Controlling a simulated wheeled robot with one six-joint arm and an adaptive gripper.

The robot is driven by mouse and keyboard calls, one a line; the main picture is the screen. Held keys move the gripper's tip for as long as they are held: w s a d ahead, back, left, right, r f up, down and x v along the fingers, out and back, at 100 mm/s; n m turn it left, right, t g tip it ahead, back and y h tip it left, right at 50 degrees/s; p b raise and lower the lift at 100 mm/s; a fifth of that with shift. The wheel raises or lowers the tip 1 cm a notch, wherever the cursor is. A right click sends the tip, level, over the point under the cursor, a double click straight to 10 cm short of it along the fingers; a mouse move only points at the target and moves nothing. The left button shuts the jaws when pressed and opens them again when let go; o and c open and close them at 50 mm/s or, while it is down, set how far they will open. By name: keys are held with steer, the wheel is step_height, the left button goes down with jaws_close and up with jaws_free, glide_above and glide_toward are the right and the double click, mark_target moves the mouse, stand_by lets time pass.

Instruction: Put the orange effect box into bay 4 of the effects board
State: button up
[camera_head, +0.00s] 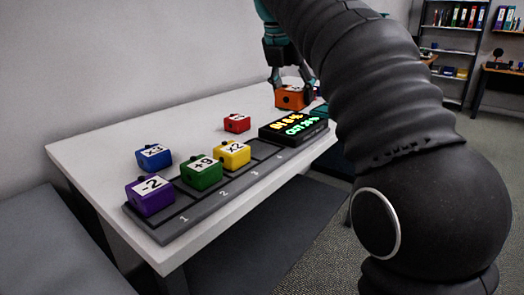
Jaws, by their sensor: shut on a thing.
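My gripper (291,87) is shut on the orange effect box (288,99) at the far right part of the table, behind the display. I cannot tell whether the box touches the table. The dark grey effects board (208,208) lies along the table's front edge, with numbers 1 to 4 along its front. A purple box (150,196) sits at bay 1, a green box (201,173) at bay 2 and a yellow box (232,154) at bay 3. Bay 4 (263,150), between the yellow box and the display, looks empty.
A black display (294,128) with yellow and green figures stands at the board's right end. A blue box (154,157) and a red box (237,123) lie loose behind the board on the white table (110,140). A teal thing (321,110) is partly hidden behind my arm.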

steer(key=d, duration=0.2)
steer(key=w+d, duration=0.1)
steer(key=shift+d+r+m, duration=0.2)
steer(key=shift+d+m, duration=0.1)
steer(key=shift+d, duration=0.05)
steer(key=shift+f, duration=0.15)
glide_above(261, 147)
steer(key=s, duration=0.1)
steer(key=f, duration=0.4)
steer(key=f+b, duration=0.1)
steer(key=f, duration=0.1)
steer(key=shift+s+a+f, duration=0.2)
steer(key=shift+a+f, duration=0.2)
steer(key=shift+f+b, duration=0.6)
steer(key=shift+f, duration=1.3)
steer(key=shift+f, duration=0.15)
steer(key=o, duration=1.4)
